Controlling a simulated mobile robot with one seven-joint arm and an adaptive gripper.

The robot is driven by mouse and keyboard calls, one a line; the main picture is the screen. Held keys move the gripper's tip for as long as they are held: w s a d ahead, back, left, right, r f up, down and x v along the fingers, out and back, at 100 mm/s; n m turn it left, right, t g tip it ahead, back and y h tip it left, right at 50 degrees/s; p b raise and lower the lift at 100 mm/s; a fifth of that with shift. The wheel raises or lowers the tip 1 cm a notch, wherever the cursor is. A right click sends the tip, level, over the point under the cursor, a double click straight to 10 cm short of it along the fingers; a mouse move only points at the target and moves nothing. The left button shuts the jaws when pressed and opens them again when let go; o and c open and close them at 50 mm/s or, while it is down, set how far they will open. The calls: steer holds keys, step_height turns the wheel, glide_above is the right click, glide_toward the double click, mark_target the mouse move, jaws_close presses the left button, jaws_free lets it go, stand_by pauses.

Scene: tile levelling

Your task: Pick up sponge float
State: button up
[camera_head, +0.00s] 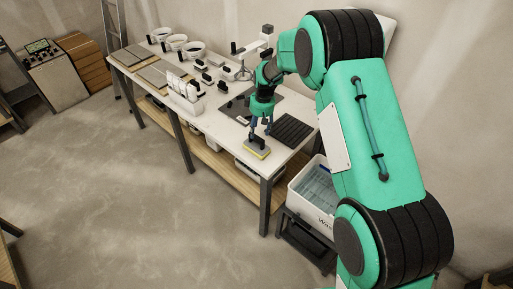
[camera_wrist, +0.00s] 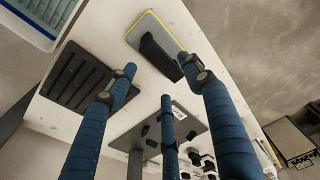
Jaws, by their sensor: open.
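The sponge float (camera_head: 257,152) lies on the white table near its front edge, a pale pad with a yellow layer and a dark handle. In the wrist view the float (camera_wrist: 145,27) is at the top, with its yellow rim and black handle (camera_wrist: 158,55) showing. My gripper (camera_head: 261,132) is just above the float, pointing down. In the wrist view its blue fingers (camera_wrist: 160,78) are spread apart, with nothing held between them. The handle lies near the fingertips, between the two outer ones. Whether a finger touches it, I cannot tell.
A black ribbed tray (camera_head: 293,130) lies right of the float, and a dark grey plate (camera_head: 270,103) lies behind. A white wash bin (camera_head: 310,207) stands off the table's right end. White bottles (camera_head: 182,88), buckets (camera_head: 193,48) and small black-handled tools crowd the table farther left.

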mark_target(257, 136)
steer(key=shift+f, duration=0.15)
steer(key=shift+w+a+f+b, duration=0.15)
steer(key=shift+f+b, duration=0.2)
steer(key=shift+f, duration=0.95)
steer(key=shift+s+a+f+b, duration=0.1)
steer(key=shift+f+b, duration=0.25)
steer(key=shift+f, duration=0.95)
jaws_close()
